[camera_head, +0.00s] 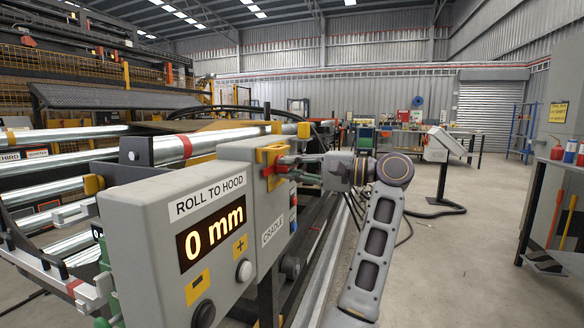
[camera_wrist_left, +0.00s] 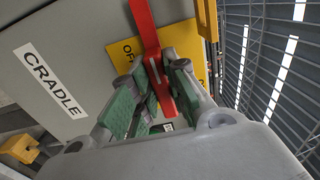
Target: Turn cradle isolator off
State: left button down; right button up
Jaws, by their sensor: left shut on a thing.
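The cradle isolator has a red handle (camera_wrist_left: 144,25) on a yellow plate (camera_head: 273,152), mounted on the side of a grey control box (camera_head: 262,205) labelled CRADLE. In the left wrist view, the yellow plate (camera_wrist_left: 121,50) carries black lettering, partly hidden, that starts "OF". My left gripper (camera_head: 286,165) reaches the isolator from the right. In the wrist view my left gripper (camera_wrist_left: 160,82) has its green-padded fingers on both sides of the red handle, shut on it. The handle runs along the picture's vertical, slightly tilted. My right gripper is out of view.
A grey ROLL TO HOOD panel (camera_head: 205,235) reading 0 mm, with plus and minus buttons, stands left of the isolator. Metal rollers (camera_head: 75,135) and machine frames lie behind it. Open concrete floor (camera_head: 450,260) is to the right, with a tool cabinet (camera_head: 565,110) at the edge.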

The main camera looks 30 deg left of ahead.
pick_arm(q)
jog(key=shift+f, duration=0.1)
dwell(0.3)
jog(key=c, duration=1.4)
grip_release()
jog(key=shift+d, duration=0.1)
jog(key=v, duration=0.7)
jog(key=shift+d, duration=0.25)
